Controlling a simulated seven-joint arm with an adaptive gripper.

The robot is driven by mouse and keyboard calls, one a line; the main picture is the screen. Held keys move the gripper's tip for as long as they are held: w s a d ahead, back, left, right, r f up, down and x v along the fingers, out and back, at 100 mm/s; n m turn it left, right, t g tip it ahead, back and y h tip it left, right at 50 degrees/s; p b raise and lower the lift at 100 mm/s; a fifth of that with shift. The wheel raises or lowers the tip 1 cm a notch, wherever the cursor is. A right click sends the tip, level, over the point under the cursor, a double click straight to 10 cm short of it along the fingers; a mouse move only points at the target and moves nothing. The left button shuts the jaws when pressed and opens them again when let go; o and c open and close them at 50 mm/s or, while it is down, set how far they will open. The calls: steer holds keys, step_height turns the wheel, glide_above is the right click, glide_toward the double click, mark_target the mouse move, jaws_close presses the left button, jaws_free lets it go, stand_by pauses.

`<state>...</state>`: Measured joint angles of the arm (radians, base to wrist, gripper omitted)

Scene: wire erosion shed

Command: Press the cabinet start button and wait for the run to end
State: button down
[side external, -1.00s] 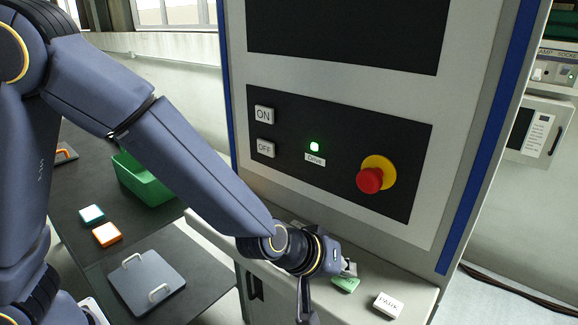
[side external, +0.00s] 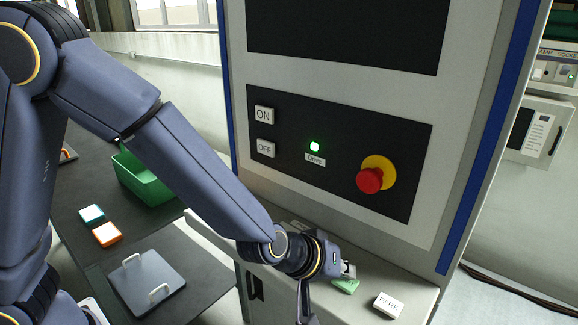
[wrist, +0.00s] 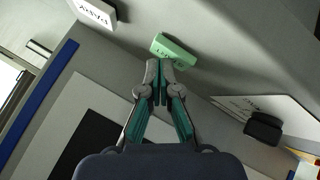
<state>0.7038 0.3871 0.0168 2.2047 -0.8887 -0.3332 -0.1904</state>
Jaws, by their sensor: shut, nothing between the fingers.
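The cabinet (side external: 340,205) has a slanted ledge at the bottom. A green button (side external: 346,287) sits on this ledge; it also shows in the wrist view (wrist: 174,50), with lettering too small to read surely. My gripper (side external: 349,270) is shut and empty, close over the green button in the side view. In the wrist view my closed fingertips (wrist: 160,68) lie just beside the button's edge; I cannot tell whether they touch it. A white PARK button (side external: 388,305) sits to the right on the ledge. The Drive lamp (side external: 314,147) glows green.
The panel carries an ON button (side external: 264,115), an OFF button (side external: 265,149) and a red emergency stop (side external: 370,180). On the dark table at left are a green bin (side external: 145,180), a grey plate with handles (side external: 147,282) and two small blocks, teal and orange.

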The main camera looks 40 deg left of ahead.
mark_target(342, 282)
stand_by(0.3)
steer(key=shift+r, duration=3.3)
